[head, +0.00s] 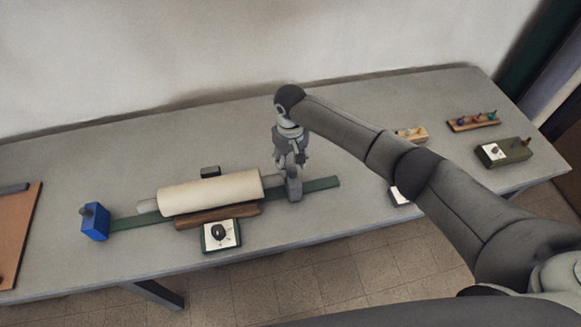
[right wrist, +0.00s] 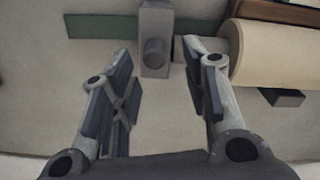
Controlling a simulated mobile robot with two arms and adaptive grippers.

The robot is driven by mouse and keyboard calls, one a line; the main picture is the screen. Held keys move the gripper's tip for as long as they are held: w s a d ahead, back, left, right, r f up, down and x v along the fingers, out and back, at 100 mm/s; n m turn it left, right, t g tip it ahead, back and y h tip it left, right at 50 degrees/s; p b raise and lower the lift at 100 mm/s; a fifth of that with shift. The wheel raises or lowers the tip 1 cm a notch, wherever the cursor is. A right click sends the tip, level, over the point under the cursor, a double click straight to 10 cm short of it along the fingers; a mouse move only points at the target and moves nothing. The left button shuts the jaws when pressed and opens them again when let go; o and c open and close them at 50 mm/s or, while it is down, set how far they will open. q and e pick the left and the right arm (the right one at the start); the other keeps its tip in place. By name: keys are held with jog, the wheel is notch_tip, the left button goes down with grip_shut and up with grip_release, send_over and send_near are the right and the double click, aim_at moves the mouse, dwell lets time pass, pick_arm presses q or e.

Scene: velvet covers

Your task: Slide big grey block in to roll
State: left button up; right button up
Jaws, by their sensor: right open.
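The big grey block (head: 294,188) stands upright on the green rail at the right end of the cream roll (head: 210,192). In the right wrist view the block (right wrist: 156,22), with a round grey knob, lies ahead between the fingers. The roll (right wrist: 278,55) is to its right there. The roll's grey core end points at the block; I cannot tell whether they touch. My right gripper (head: 290,162) is just above and behind the block, pointing down. In the right wrist view the gripper (right wrist: 162,75) is open and empty. My left gripper is out of view.
The green rail (head: 322,184) runs under the roll to a blue block (head: 95,222) at the left. A dial box (head: 220,235) stands in front of the roll and a small black block (head: 210,172) behind. An olive box (head: 504,152) is far right. The table's back left is clear.

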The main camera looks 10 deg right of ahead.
notch_tip(320, 180, up, 8)
jog(key=shift+r, duration=0.1)
dwell(0.5)
